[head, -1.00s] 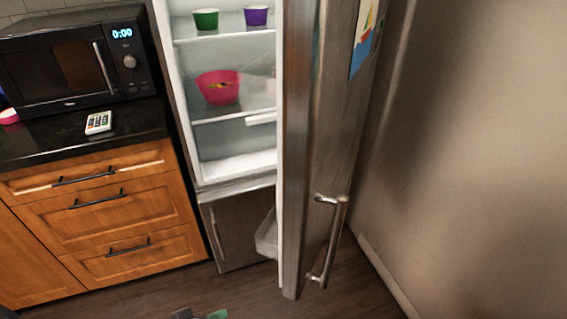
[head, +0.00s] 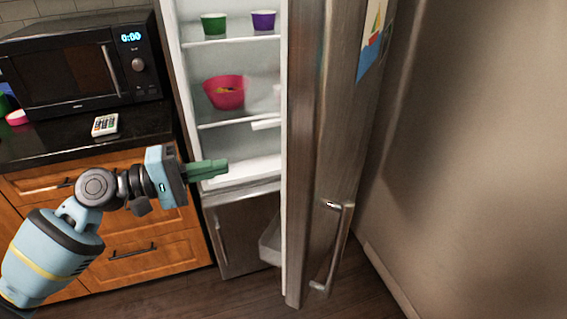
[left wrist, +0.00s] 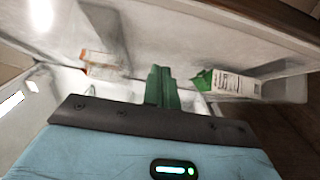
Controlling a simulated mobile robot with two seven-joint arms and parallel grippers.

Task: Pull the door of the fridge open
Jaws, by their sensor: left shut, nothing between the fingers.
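The fridge door (head: 325,130) is a tall steel panel that stands wide open, swung out to the right of the fridge interior (head: 240,105). Its metal handle (head: 334,248) is on the outer face, low on the door. My left gripper (head: 222,169) has green fingers that are shut and empty. In the head view it appears in front of the fridge opening, to the left of the door's edge. In the left wrist view the green fingers (left wrist: 161,88) point toward the door's white inner side (left wrist: 200,40). My right gripper is not in view.
The fridge shelves hold a pink bowl (head: 224,92), a green cup (head: 214,23) and a purple cup (head: 263,20). A microwave (head: 80,62) and a remote (head: 105,124) are on the black counter at left. A bare wall (head: 480,150) is right of the door.

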